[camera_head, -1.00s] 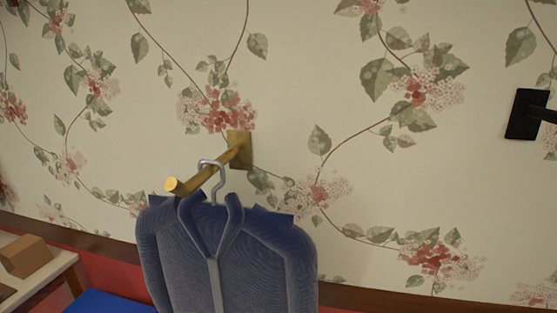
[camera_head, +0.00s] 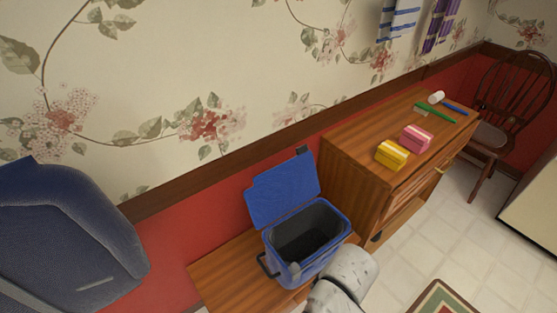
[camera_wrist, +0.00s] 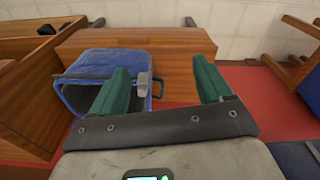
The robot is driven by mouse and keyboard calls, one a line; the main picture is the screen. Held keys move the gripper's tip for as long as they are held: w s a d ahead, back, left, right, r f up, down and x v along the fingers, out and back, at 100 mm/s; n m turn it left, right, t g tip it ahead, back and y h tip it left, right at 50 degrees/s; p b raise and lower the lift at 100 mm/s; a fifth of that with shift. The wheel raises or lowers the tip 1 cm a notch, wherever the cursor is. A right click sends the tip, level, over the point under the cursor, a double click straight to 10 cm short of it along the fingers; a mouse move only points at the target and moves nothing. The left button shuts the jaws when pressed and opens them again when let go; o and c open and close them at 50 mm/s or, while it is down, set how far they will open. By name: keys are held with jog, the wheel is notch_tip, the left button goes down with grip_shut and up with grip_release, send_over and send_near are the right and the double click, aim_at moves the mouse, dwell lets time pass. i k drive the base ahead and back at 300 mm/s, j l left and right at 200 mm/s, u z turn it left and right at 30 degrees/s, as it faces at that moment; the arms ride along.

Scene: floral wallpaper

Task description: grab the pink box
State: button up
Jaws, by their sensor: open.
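The pink box (camera_head: 416,138) has a pale band and sits on top of the wooden cabinet (camera_head: 352,139), beside a yellow box (camera_head: 391,155). I cannot make out the pink box in the wrist view. My gripper (camera_wrist: 166,85) shows in the wrist view with two green fingers spread apart and nothing between them. It is near the open blue cooler, well away from the pink box. In the head view part of my arm shows at the bottom; the gripper itself is not visible there.
The blue cooler (camera_head: 327,265) stands with its lid up on a low wooden bench (camera_head: 222,271), left of the cabinet. Green and blue pens and a white roll (camera_head: 436,97) lie farther along the cabinet top. A chair (camera_head: 510,100) stands at the right.

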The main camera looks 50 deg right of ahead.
aim_at(415, 138)
jog(key=z, duration=1.85)
jog(key=i+l+u, duration=0.1)
jog(key=i+l, duration=0.15)
jog(key=i, duration=0.15)
jog(key=i+l+u, duration=0.1)
jog(key=i+l, duration=0.15)
jog(key=i, duration=0.15)
